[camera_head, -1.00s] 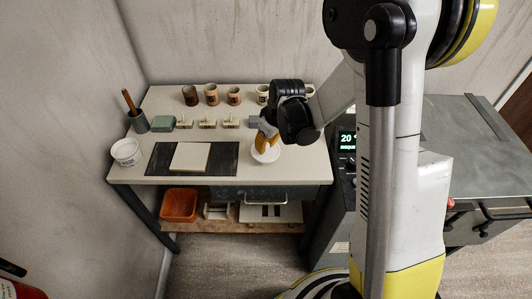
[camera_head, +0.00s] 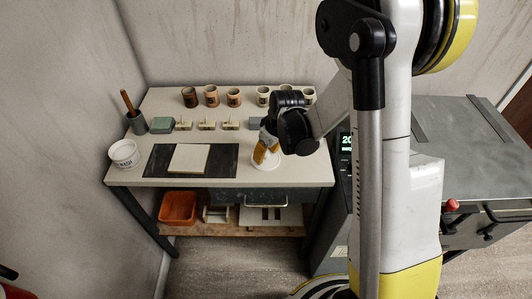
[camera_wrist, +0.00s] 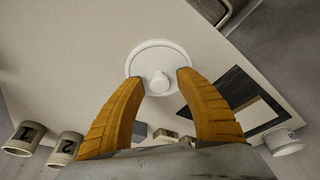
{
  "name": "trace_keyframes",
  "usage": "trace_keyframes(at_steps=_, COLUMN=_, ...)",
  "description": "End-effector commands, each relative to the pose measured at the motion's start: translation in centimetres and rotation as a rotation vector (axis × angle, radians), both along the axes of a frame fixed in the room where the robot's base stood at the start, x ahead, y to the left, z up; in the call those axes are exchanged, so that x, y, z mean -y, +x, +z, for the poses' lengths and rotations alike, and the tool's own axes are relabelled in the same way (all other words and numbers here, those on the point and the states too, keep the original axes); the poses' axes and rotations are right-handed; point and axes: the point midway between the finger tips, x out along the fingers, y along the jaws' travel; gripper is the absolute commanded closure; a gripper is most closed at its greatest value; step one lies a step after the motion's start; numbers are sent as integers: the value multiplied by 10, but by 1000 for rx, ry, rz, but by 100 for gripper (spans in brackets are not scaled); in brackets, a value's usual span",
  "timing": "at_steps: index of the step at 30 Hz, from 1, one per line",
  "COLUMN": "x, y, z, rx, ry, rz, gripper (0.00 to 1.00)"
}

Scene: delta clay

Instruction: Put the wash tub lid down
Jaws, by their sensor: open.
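The wash tub lid (camera_wrist: 160,53) is a white disc with a raised round knob (camera_wrist: 159,82). It lies on the light tabletop in the wrist view. It also shows in the head view (camera_head: 266,164), toward the table's right front, partly hidden behind my gripper (camera_head: 266,150). In the wrist view my gripper (camera_wrist: 161,82) is open, with its orange fingers on either side of the knob. I cannot tell whether they touch the lid. The white wash tub (camera_head: 124,153), with dark lettering, stands at the table's left; it also shows in the wrist view (camera_wrist: 284,143).
A dark mat (camera_head: 162,160) with a pale slab (camera_head: 189,158) lies left of the lid. Several cups (camera_head: 211,96) line the table's back. Small blocks (camera_head: 207,124), a green block (camera_head: 162,125) and a tool holder (camera_head: 137,122) stand in front of them. An orange bin (camera_head: 178,207) is below.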

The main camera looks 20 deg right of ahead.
Motion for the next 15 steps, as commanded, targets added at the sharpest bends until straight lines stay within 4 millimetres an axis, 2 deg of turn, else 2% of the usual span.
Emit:
trace_keyframes(at_steps=5, x=3, y=-6, z=25, rx=0, ry=0, rz=-1, gripper=58)
trace_keyframes(at_steps=12, x=10, y=-19, z=80, rx=0, ry=0, rz=-1, gripper=58)
trace_keyframes(at_steps=15, x=13, y=-24, z=97, rx=0, ry=0, rz=-1, gripper=58)
